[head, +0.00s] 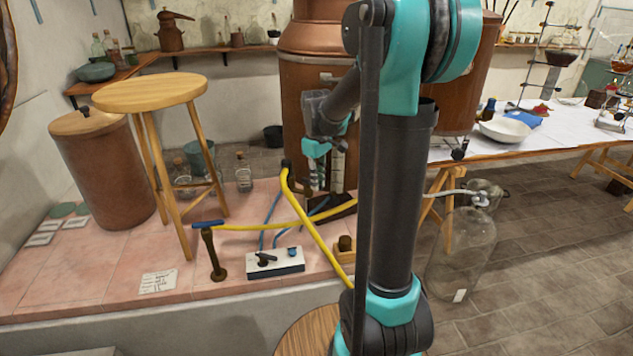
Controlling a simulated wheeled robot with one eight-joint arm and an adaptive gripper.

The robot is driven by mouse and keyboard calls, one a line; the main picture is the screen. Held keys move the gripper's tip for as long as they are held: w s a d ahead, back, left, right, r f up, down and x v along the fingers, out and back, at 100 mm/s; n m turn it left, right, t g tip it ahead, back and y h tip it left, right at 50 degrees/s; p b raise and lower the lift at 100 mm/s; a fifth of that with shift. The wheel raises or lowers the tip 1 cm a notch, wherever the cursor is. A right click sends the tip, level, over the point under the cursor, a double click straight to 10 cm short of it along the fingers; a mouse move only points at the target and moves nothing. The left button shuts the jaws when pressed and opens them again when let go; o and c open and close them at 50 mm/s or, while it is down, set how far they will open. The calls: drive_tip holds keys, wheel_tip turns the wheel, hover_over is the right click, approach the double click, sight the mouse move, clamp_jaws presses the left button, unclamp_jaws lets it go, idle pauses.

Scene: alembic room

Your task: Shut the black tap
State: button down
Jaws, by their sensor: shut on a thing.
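A low white block (275,264) stands on the pink tiled platform. It bears a black tap (265,259) on its left and a blue tap (293,251) on its right. The black tap's lever slants across the block; I cannot tell if it is open or shut. My gripper (318,184) points down in front of the copper vessel, above and behind the block in the picture, apart from both taps. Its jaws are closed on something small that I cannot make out.
Yellow hoses (315,228) cross beside the block, and blue tubing rises behind it. A brown stand (212,255) and a wooden stool (150,92) are to the left. The large copper vessel (305,90) is close behind my gripper.

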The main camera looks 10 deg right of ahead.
idle(0.3)
drive_tip(key=c, duration=1.5)
unclamp_jaws()
